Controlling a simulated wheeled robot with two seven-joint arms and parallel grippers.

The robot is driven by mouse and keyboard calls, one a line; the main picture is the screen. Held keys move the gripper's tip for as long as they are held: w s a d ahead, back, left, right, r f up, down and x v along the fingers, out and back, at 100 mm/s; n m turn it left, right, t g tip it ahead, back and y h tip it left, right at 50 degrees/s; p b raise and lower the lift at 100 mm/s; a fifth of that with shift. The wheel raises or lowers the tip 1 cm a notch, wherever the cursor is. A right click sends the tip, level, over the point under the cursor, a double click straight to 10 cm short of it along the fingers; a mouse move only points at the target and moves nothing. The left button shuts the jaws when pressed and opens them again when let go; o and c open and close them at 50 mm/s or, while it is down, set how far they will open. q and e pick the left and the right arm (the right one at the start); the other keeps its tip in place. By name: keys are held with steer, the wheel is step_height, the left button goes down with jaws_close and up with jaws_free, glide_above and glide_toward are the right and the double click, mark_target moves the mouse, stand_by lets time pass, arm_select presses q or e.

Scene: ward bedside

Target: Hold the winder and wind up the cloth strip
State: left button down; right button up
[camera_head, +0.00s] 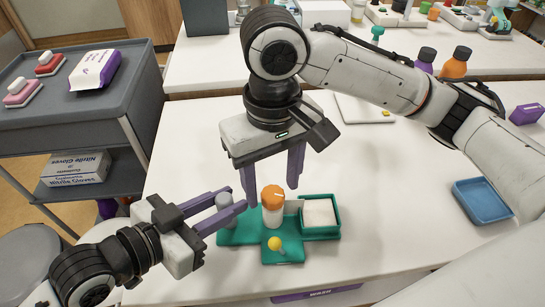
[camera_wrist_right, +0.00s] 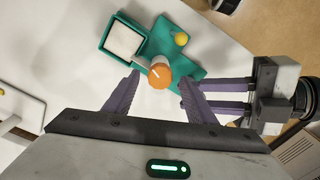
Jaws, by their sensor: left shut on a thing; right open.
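The winder has a flat teal base (camera_head: 240,235) on the white table. On it stand an orange-topped white roller (camera_head: 272,203), a yellow knob (camera_head: 274,243) and a grey post (camera_head: 225,205) at the left end. A square teal tray (camera_head: 338,228) at its right holds a white pad, seemingly the cloth strip (camera_head: 318,212). My left gripper (camera_head: 222,207) is shut on the grey post. My right gripper (camera_head: 272,190) is open above and behind the roller. In the right wrist view, the orange top (camera_wrist_right: 159,76) lies between and just beyond its fingertips (camera_wrist_right: 158,83), with no visible contact.
A blue tray (camera_head: 482,203) lies on the right of the table. A grey cart (camera_head: 130,75) is at the left. The table front is mostly clear.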

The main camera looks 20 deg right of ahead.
step_height(320, 180, up, 11)
stand_by(0.3)
steer(key=shift+f, duration=0.15)
stand_by(0.7)
steer(key=n+y, duration=0.4)
steer(key=n, duration=1.4)
glide_toward(278, 190)
steer(key=shift+y, duration=0.3)
steer(key=x, duration=0.8)
steer(key=shift+s+a+f, duration=0.1)
steer(key=shift+a+f, duration=0.15)
steer(key=shift+a, duration=0.1)
steer(key=shift+c, duration=0.2)
steer(key=c, duration=1)
